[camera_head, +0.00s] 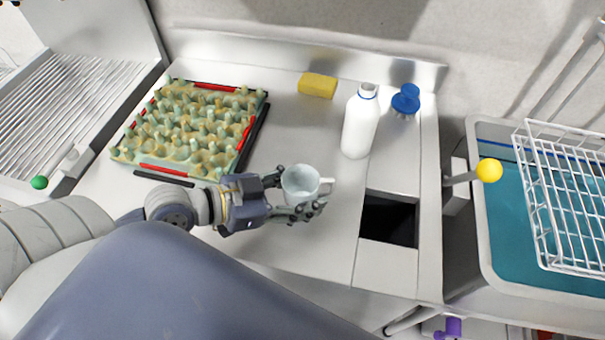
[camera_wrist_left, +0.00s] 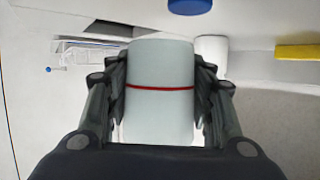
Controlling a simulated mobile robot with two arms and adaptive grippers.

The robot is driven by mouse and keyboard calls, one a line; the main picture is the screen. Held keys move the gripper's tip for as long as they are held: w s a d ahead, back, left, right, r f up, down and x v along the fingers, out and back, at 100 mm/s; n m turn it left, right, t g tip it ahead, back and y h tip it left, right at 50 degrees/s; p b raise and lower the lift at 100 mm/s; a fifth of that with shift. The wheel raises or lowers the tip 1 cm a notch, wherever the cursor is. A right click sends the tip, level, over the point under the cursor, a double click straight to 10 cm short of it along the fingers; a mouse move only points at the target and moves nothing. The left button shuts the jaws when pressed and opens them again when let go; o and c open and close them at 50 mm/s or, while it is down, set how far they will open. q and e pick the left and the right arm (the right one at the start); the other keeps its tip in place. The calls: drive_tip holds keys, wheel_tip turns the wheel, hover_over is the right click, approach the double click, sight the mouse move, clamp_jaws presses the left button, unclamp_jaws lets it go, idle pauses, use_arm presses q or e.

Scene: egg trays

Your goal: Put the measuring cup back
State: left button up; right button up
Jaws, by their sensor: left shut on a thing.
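A pale grey-white measuring cup (camera_head: 299,186) with a handle on its right side is between the fingers of my left gripper (camera_head: 296,192) in the head view. In the left wrist view the cup (camera_wrist_left: 160,95) shows a red line around its body. The fingers of my left gripper (camera_wrist_left: 160,92) press on both sides of it. The cup is above the metal counter (camera_head: 300,245); whether its base touches the counter cannot be told. My right gripper is not in view.
A green egg tray (camera_head: 195,125) lies at the left. A white bottle (camera_head: 360,125), a yellow sponge (camera_head: 318,85) and a blue-topped item (camera_head: 406,98) stand behind. A dark square opening (camera_head: 388,220) is right of the cup. A blue basin with a wire rack (camera_head: 560,200) is farther right.

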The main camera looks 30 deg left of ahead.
use_arm(q)
drive_tip(key=shift+w+a+f+b, duration=0.25)
drive_tip(key=shift+w+b, duration=0.1)
drive_tip(key=shift+w, duration=0.15)
drive_tip(key=shift+w+a+f+b, duration=0.2)
drive_tip(key=shift+w+b, duration=0.1)
drive_tip(key=shift+w, duration=0.15)
drive_tip(key=w+a, duration=0.1)
drive_tip(key=w, duration=0.1)
drive_tip(key=w+a+p, duration=0.1)
drive_tip(key=w, duration=0.1)
drive_tip(key=w+a, duration=0.1)
drive_tip(key=w, duration=0.1)
drive_tip(key=shift+a+r, duration=0.1)
drive_tip(key=shift+r, duration=0.05)
drive_tip(key=shift+w+a, duration=0.15)
drive_tip(key=shift+w, duration=0.1)
wheel_tip(320, 180, down, 4)
drive_tip(key=shift+r+p, duration=0.15)
drive_tip(key=shift+p, duration=0.2)
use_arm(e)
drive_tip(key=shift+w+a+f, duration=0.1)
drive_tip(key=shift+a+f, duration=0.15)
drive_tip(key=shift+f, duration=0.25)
use_arm(q)
drive_tip(key=shift+f, duration=0.2)
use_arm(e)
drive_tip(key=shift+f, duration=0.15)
